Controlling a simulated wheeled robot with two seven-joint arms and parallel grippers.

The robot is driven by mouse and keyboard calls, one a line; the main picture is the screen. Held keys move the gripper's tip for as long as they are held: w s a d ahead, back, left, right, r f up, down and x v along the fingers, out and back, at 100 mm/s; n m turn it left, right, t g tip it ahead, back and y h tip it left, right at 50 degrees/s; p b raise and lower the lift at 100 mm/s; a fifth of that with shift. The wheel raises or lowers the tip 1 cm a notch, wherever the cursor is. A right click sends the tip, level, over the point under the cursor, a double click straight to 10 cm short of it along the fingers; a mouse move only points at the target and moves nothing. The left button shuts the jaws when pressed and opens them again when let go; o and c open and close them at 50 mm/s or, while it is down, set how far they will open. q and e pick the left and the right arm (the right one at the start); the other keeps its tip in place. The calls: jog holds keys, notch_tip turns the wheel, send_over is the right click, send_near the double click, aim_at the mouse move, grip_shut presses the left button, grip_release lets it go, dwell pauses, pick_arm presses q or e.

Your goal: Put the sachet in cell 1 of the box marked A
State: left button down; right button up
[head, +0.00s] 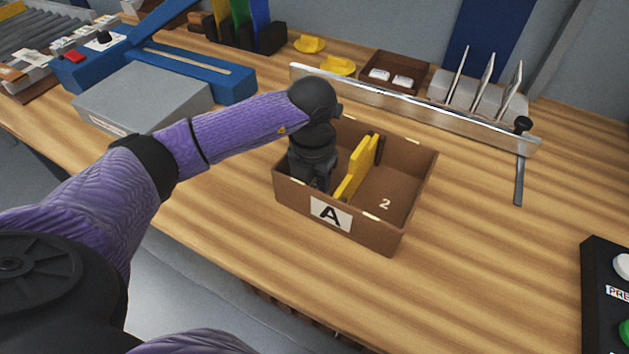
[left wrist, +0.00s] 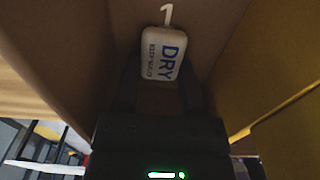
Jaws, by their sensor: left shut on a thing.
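The brown box marked A (head: 402,239) stands on the wooden bench in the head view. A yellow divider (head: 354,175) splits it, and the right cell carries the number 2. My left gripper (head: 318,185) reaches down into the left cell; its fingertips are mostly hidden there. In the left wrist view the white sachet (left wrist: 160,52), printed DRY, is between the fingers of my left gripper (left wrist: 160,85), which is shut on it. The number 1 (left wrist: 167,13) shows on the brown cell floor just beyond the sachet. I cannot tell whether the sachet touches the floor. My right gripper is not in view.
A metal rail (head: 420,108) runs behind the box. Behind it are a small brown tray (head: 395,64) with white sachets and a rack with upright plates (head: 480,95). A grey and blue machine (head: 145,95) stands at left.

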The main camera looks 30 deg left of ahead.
aim_at(313, 185)
pick_arm(q)
jog(key=c, duration=0.6)
grip_release()
jog(key=shift+f, duration=0.1)
jog(key=shift+o, duration=0.7)
notch_tip(313, 185, up, 12)
jog(key=p, duration=0.3)
jog(key=shift+r+p, duration=0.2)
jog(key=shift+p, duration=0.2)
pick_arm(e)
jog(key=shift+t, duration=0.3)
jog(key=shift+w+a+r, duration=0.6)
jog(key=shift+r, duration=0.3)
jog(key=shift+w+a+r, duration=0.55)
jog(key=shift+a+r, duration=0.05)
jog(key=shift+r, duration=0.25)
